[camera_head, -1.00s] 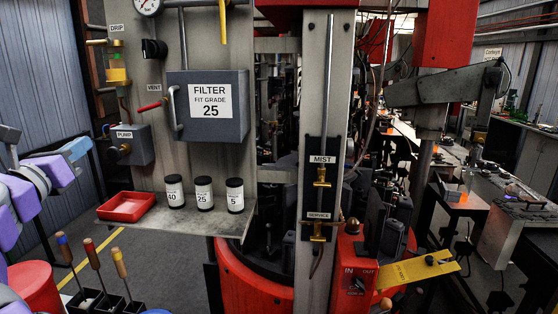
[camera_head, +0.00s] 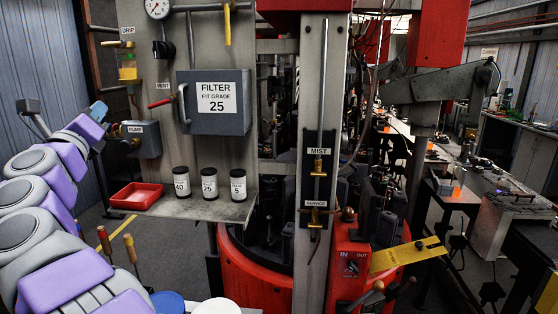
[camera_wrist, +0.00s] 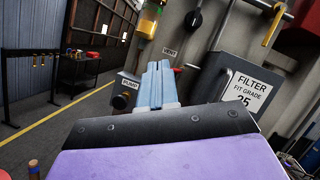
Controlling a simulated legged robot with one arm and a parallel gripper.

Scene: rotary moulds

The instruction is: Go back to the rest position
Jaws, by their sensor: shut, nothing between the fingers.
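My arm, in purple and grey, reaches up the left side of the head view. My gripper (camera_head: 97,111) is at its far upper end, small and left of the pump box. In the wrist view my gripper's pale blue fingers (camera_wrist: 157,82) stand side by side, shut, with nothing between them. They are in front of the grey panel, near the pump (camera_wrist: 126,92) and below the vent label. The gripper appears clear of the panel, though the exact gap cannot be told.
The filter box (camera_head: 213,102) hangs on the panel above a shelf with three black-lidded jars (camera_head: 209,184) and a red tray (camera_head: 136,196). Wooden-handled tools (camera_head: 104,241) stand close to my arm. A yellow plate (camera_head: 408,256) juts out at right. Grey floor shows at left.

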